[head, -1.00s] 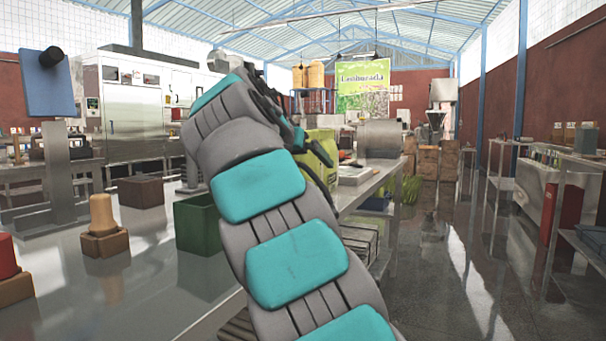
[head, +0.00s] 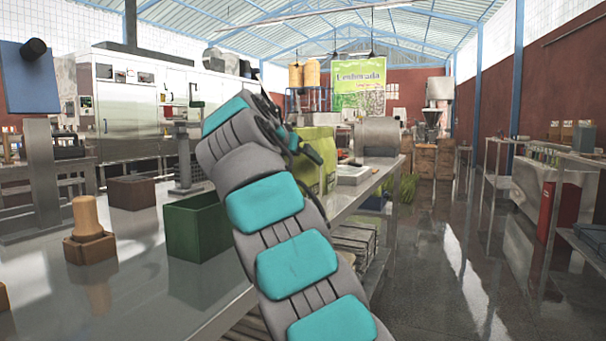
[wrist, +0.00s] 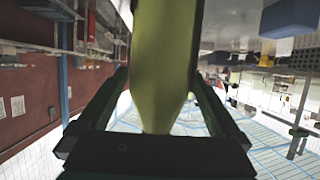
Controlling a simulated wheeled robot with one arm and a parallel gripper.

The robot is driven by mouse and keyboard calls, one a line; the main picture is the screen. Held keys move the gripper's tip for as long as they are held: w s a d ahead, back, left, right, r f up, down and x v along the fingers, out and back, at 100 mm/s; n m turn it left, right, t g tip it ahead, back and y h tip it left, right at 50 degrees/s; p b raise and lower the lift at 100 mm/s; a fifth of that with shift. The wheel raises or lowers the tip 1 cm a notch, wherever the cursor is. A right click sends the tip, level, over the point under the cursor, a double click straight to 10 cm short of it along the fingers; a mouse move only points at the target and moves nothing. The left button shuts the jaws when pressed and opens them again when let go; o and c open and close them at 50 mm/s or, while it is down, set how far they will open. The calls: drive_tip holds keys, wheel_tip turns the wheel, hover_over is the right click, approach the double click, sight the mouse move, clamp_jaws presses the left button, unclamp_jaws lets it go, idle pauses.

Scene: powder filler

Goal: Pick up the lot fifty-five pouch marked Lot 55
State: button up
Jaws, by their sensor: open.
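A yellow-green pouch (head: 318,146) stands upright on the steel table, partly hidden behind my arm in the head view. No lot marking is readable on it. In the wrist view a large yellow-green pouch (wrist: 163,60) fills the middle, between the two fingers of my gripper (wrist: 160,78). The fingers are spread, one on each side of it, and I cannot tell if either touches it. In the head view my gripper (head: 306,148) is small and dark, next to the pouch and partly hidden by my wrist.
A green open box (head: 197,232), a dark brown box (head: 132,192) and a tan peg on a brown block (head: 88,232) are on the steel table left of my arm. A scale (head: 185,160) stands behind. The right aisle is clear.

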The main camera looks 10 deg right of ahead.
drive_tip(key=shift+w+d+f, duration=0.2)
drive_tip(key=shift+w+d, duration=0.1)
drive_tip(key=shift+w, duration=0.1)
drive_tip(key=shift+c, duration=0.2)
drive_tip(key=c, duration=1.2)
